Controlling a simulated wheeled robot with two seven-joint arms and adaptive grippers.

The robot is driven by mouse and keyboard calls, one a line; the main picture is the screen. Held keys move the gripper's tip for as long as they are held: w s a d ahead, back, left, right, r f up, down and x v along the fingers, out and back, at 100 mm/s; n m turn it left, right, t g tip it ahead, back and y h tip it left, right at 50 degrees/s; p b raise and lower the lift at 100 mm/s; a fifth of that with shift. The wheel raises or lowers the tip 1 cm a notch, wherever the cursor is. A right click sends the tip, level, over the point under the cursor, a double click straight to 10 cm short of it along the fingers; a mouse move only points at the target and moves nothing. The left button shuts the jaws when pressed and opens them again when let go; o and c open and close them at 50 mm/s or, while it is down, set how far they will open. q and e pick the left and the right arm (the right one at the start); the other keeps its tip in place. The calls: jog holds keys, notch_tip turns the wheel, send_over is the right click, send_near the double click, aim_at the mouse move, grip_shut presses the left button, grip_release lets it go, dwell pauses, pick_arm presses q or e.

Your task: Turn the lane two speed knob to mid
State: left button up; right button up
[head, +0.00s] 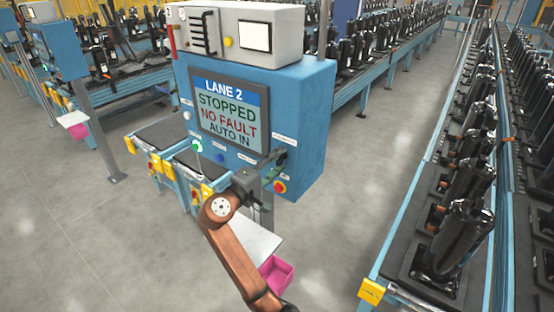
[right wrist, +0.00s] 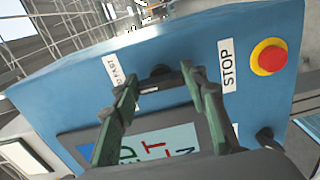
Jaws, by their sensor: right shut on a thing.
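The blue lane two panel (head: 312,120) stands in the middle of the head view, with a screen (head: 230,117) reading LANE 2, STOPPED, NO FAULT, AUTO IN. My right gripper (head: 280,158) is at the panel's lower right. The knob's pointer direction cannot be made out. My left gripper is not in view.
A red stop button on yellow (head: 280,187) is just below my right gripper; it also shows in the right wrist view (right wrist: 269,57). A lit green button (head: 197,146) and a blue button (head: 220,158) sit under the screen. A pink bin (head: 276,274) is below.

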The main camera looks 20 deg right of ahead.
dwell(0.5)
jog(key=o, duration=1.2)
jog(key=shift+c, duration=0.2)
